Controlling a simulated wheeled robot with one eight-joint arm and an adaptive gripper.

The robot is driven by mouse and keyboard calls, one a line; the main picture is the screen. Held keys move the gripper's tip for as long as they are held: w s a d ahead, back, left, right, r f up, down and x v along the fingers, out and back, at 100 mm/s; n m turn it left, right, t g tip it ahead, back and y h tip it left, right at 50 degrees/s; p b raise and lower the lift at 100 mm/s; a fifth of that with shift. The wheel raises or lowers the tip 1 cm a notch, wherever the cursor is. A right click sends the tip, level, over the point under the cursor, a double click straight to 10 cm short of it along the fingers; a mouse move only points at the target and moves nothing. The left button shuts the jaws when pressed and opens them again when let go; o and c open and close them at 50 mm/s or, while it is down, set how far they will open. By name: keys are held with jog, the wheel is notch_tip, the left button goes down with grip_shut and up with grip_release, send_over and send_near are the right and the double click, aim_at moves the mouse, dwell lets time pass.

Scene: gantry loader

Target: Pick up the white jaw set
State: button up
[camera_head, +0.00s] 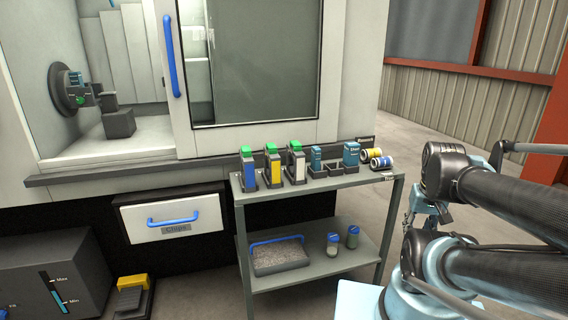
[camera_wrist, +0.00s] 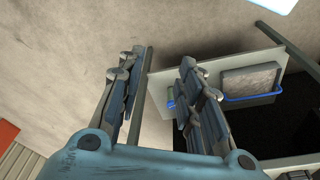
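The white jaw set (camera_head: 296,164) stands upright on the cart's top shelf in the head view. It has a white front panel, a dark body and a green top. It is third from the left in the row, just right of the yellow-fronted set (camera_head: 272,166). My gripper (camera_wrist: 163,62) shows in the wrist view with its two fingers spread and nothing between them. In the head view my arm is at the right, apart from the cart, and the fingers are hard to make out. The white jaw set cannot be made out in the wrist view.
The grey cart (camera_head: 318,186) also holds a blue-fronted set (camera_head: 249,170), blue blocks (camera_head: 351,154) and two rolls (camera_head: 380,162). Its lower shelf bears a blue-handled tray (camera_head: 279,258) and two jars. The machine (camera_head: 270,140) stands behind. Floor to the right is clear.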

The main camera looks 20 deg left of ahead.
jog(key=shift+w+d, duration=0.1)
jog(key=o, duration=0.4)
jog(key=shift+r, duration=0.15)
jog(key=o, duration=0.5)
jog(key=shift+s+r, duration=0.3)
jog(key=shift+r, duration=0.15)
jog(key=w+a+r+m+y, duration=0.1)
jog(key=w+a+r, duration=0.2)
jog(key=r, duration=0.2)
jog(key=w+a+r+m, duration=0.2)
jog(key=w+r, duration=0.1)
jog(key=r, duration=0.1)
notch_tip(320, 180, up, 20)
jog(key=m+g+y, duration=0.3)
jog(key=m+g, duration=0.2)
jog(key=m, duration=0.4)
send_over(296, 142)
jog(key=w+d, duration=0.3)
jog(key=d, duration=0.3)
jog(key=x, duration=1)
jog(key=w+x, duration=0.1)
jog(key=x, duration=0.5)
